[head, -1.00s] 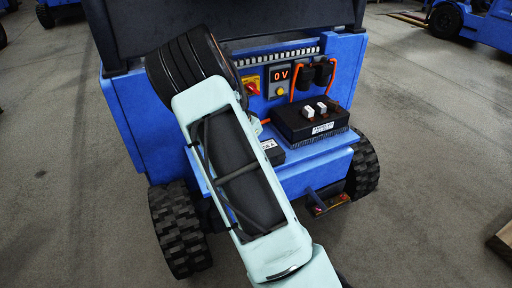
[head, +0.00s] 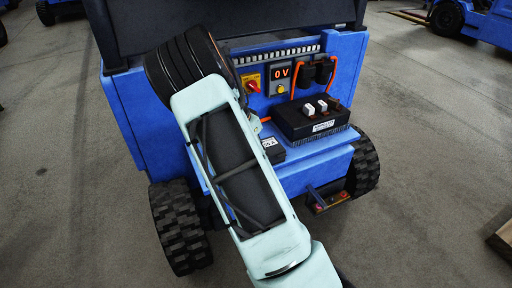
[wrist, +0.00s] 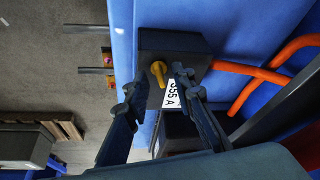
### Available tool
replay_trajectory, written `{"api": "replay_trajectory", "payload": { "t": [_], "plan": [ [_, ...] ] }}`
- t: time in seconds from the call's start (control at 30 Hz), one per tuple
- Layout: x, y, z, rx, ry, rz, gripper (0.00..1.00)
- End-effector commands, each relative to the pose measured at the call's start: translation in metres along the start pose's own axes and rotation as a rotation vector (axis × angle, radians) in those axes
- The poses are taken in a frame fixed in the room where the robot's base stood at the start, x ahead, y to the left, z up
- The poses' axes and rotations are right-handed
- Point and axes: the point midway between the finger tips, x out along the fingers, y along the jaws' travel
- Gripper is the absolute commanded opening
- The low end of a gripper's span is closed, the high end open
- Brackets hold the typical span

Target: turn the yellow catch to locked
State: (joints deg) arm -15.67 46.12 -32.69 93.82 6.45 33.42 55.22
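In the wrist view the yellow catch (wrist: 158,72) is a small knob with a short lever, on the face of a black box (wrist: 180,42). A white label (wrist: 170,97) reading "355 A" is beside it. My gripper (wrist: 160,82) is open, one finger on each side of the catch in the picture. The right finger's tip looks close to the catch; I cannot tell whether it touches. In the head view my arm hides the catch and gripper. The black box with its label (head: 269,145) partly shows beside my arm.
In the wrist view the cables run right of the box. A pallet (head: 502,240) lies at right.

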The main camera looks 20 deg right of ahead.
Motion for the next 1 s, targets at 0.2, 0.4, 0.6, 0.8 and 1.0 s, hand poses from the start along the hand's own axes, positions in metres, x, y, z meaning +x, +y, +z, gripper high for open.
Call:
{"api": "replay_trajectory", "payload": {
  "t": [0.2,0.4,0.6,0.8,1.0],
  "plan": [
    [-0.021,-0.001,0.0,-0.001,0.001,-0.003,0.23],
    [-0.064,-0.001,0.0,-0.001,0.001,-0.005,0.23],
    [-0.1,-0.001,0.0,0.0,0.001,-0.003,0.23],
    [-0.118,0.0,0.0,0.0,0.0,0.0,0.23],
    [-0.12,0.0,0.0,0.0,-0.001,0.001,0.23]
  ]
}}
